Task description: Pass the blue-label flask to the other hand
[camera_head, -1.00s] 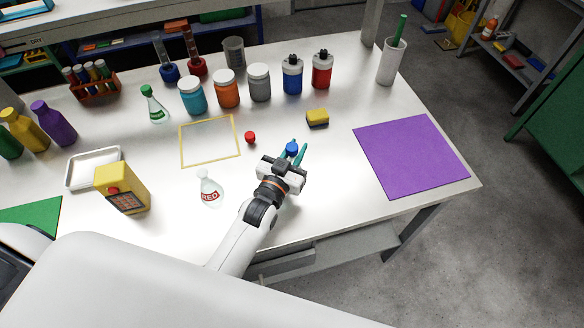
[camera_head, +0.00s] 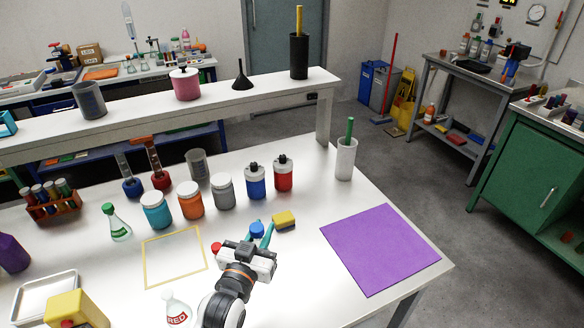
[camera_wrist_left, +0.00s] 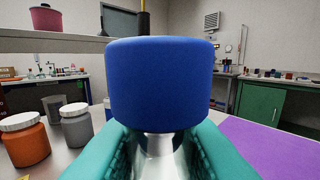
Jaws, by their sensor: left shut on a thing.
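The flask's blue cap (camera_head: 257,230) shows between the teal fingers of my left gripper (camera_head: 260,234) in the head view. In the left wrist view the blue cap (camera_wrist_left: 158,85) fills the middle, with the clear neck (camera_wrist_left: 159,148) below it between the fingers. My left gripper is shut on the flask. The flask's body and label are hidden. My right gripper is not in view.
A purple mat (camera_head: 380,248) lies bare at the table's right. A yellow sponge (camera_head: 284,220) is just beyond the gripper. A red-label flask (camera_head: 176,310) stands at the front, a yellow square outline (camera_head: 175,257) lies left, and jars (camera_head: 224,192) stand behind.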

